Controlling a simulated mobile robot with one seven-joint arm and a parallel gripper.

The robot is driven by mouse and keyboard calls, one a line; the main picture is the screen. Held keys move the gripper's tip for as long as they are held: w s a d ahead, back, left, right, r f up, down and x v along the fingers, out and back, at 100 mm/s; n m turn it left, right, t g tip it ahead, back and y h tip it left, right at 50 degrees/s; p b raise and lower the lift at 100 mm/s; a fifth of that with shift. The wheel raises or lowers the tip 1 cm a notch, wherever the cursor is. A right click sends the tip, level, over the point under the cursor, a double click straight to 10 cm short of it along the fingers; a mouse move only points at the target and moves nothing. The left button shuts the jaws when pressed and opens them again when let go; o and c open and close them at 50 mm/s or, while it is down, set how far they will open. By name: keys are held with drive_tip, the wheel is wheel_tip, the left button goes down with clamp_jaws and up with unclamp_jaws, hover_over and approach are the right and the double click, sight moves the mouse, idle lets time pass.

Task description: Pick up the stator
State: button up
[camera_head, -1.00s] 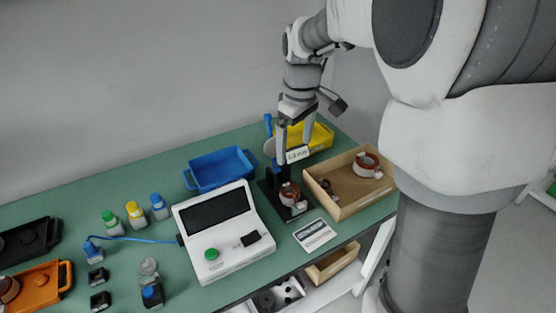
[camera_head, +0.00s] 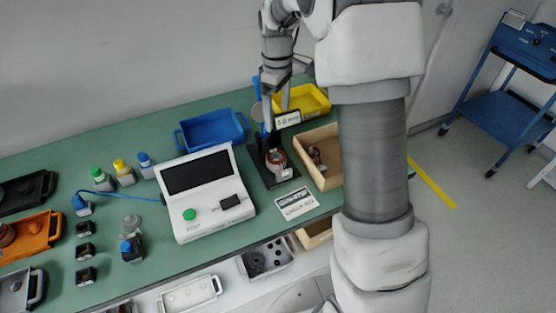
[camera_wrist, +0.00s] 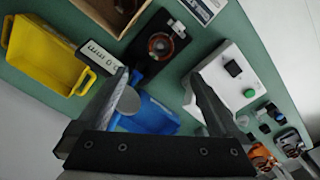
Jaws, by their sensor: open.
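A stator (camera_head: 277,160), a copper-brown ring with white parts, sits on a black test stand (camera_head: 287,180) right of the white tester. In the wrist view the stator (camera_wrist: 160,45) lies on the black stand (camera_wrist: 178,28) beyond my fingertips. My gripper (camera_head: 277,115) points down near the back of the stand, at its display. My gripper (camera_wrist: 160,74) is open, with nothing between its fingers. In the head view, my own body hides the right part of the wooden box.
The white tester (camera_head: 207,190) stands left of the stand. A blue bin (camera_head: 212,133) and a yellow bin (camera_head: 305,101) are behind. The wooden box (camera_head: 325,180) is close on the right. A small display (camera_head: 288,120) rises beside my gripper. A printed card (camera_head: 295,203) lies in front.

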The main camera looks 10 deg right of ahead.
sight(277, 156)
wheel_tip(277, 156, down, 17)
drive_tip(key=shift+a+f, duration=0.1)
drive_tip(key=shift+a, duration=0.05)
idle(0.5)
drive_tip(key=shift+c, duration=0.3)
clamp_jaws()
drive_tip(key=shift+r, duration=0.2)
